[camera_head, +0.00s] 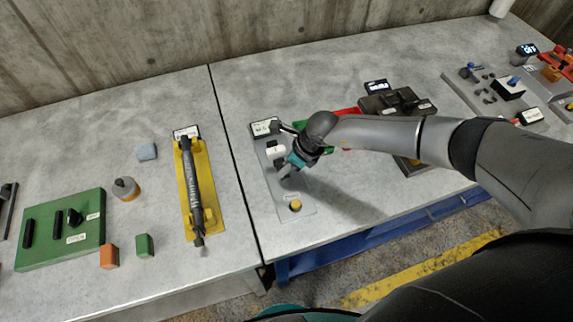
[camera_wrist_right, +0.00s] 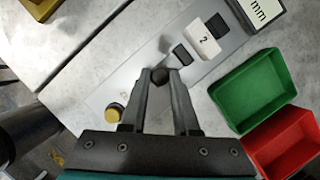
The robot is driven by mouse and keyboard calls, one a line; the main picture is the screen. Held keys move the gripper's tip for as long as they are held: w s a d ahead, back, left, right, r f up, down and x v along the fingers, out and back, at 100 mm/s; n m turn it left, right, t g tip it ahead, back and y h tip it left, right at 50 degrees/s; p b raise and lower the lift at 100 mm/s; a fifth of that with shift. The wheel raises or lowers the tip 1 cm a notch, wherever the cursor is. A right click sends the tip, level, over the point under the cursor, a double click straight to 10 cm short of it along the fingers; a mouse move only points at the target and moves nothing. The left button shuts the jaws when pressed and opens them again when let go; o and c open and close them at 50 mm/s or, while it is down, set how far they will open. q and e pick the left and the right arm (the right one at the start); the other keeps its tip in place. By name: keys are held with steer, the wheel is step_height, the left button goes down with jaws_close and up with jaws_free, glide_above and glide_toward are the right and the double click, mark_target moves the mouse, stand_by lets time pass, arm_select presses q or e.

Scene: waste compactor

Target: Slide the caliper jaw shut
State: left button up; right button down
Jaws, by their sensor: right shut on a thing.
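The caliper is a grey plate (camera_head: 281,188) with a small display (camera_head: 264,127) at its far end. A white block marked 2 (camera_wrist_right: 205,42) sits on the plate between a dark block (camera_wrist_right: 218,23) on the display side and another dark block (camera_wrist_right: 182,55) on my gripper's side. That nearer block looks very close to the white one; I cannot tell whether they touch. My right gripper (camera_wrist_right: 159,76) is shut on a dark round knob beside the nearer block. In the head view the gripper (camera_head: 288,170) hides part of the plate. My left gripper is not in view.
A yellow button (camera_head: 295,205) is at the plate's near end. A green tray (camera_wrist_right: 255,90) and red tray (camera_wrist_right: 285,140) stand beside the caliper. A yellow fixture (camera_head: 209,180) with a dark tool lies left, across a table seam. Dark grey equipment (camera_head: 395,103) stands right.

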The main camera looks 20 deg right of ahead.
mark_target(278, 163)
steer(key=shift+w+f+b, duration=0.15)
steer(key=shift+w+b, duration=0.4)
steer(key=shift+b, duration=0.05)
steer(key=shift+w+b, duration=0.85)
steer(key=shift+w, duration=0.1)
steer(key=shift+r, duration=0.25)
steer(key=c, duration=0.7)
jaws_free()
steer(key=shift+w+f, duration=0.1)
steer(key=shift+w, duration=0.05)
steer(key=v, duration=1.5)
steer(key=shift+p, duration=0.35)
